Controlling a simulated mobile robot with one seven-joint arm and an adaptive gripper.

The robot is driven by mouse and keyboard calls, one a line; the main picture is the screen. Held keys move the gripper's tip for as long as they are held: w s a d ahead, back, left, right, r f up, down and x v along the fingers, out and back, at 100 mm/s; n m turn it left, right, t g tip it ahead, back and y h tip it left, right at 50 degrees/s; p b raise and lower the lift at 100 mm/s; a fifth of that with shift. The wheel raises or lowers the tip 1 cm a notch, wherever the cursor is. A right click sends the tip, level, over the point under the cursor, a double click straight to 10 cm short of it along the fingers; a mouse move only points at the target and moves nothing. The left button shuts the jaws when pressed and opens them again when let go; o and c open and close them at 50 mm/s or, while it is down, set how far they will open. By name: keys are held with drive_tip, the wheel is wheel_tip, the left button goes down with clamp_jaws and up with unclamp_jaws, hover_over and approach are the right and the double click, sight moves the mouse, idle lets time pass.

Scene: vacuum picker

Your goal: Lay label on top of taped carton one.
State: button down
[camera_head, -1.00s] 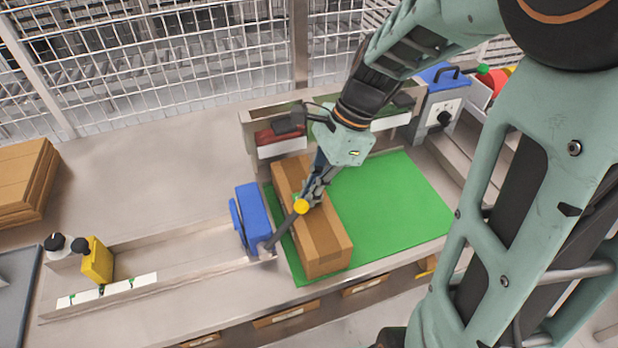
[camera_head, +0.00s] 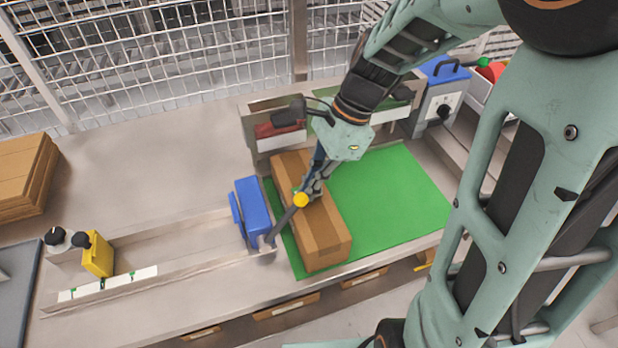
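The carton (camera_head: 325,235) is a long brown box with a tape strip along its top, lying on the green mat (camera_head: 385,200). My gripper (camera_head: 312,186) is above the carton's left-middle part, apparently shut on a dark wand-like picker (camera_head: 285,219) with a yellow round part. The wand slants down to the left, past the carton's left edge, with its tip near the foot of the blue dispenser (camera_head: 253,210). I cannot make out a label at the tip. Several white labels (camera_head: 82,292) with green marks lie in a row on the rail at lower left.
A yellow block (camera_head: 98,255) with black knobs stands near the labels. Stacked flat cardboard (camera_head: 22,180) lies at far left. Bins with a red item (camera_head: 280,135) and a blue-and-white device (camera_head: 440,95) stand behind the mat. The mat is clear right of the carton.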

drive_tip(key=shift+f, duration=0.15)
drive_tip(key=c, duration=2.1)
unclamp_jaws()
drive_tip(key=shift+o, duration=0.4)
drive_tip(key=o, duration=0.7)
drive_tip(key=shift+c, duration=0.2)
wheel_tip(320, 180, up, 8)
drive_tip(key=p, duration=0.7)
